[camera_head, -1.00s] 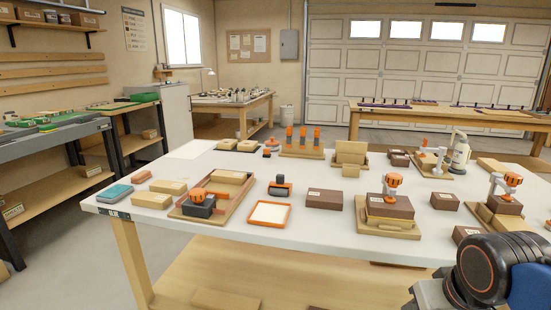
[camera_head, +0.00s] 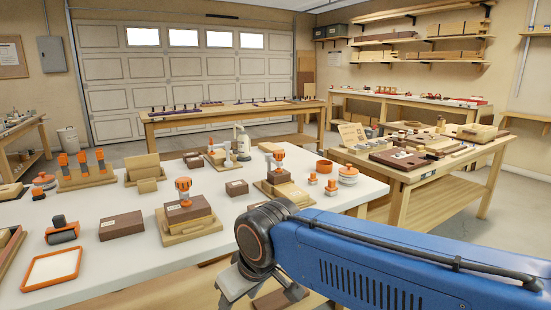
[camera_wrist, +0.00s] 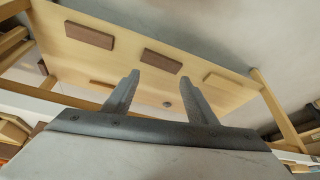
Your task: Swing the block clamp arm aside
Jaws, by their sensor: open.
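A clamp with an orange knob (camera_head: 183,185) stands over a dark brown block (camera_head: 186,210) on a wooden base (camera_head: 190,232), near the front of the white bench. A second orange-knobbed clamp (camera_head: 279,157) stands over another brown block (camera_head: 277,176) further right and back. I cannot tell which one is the block clamp. My gripper (camera_head: 262,290) is low at the bench's front edge, in front of and below both clamps, touching neither. In the wrist view my gripper (camera_wrist: 161,95) is open, with nothing between its fingers; no clamp shows there.
The white bench (camera_head: 110,270) also holds an orange-rimmed tray (camera_head: 52,268), a brown block (camera_head: 121,225), a stamp-like tool (camera_head: 62,230) and orange knobbed pieces (camera_head: 331,187). The wrist view shows a wooden shelf (camera_wrist: 120,60) with brown blocks. Another wooden bench (camera_head: 400,175) stands at right.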

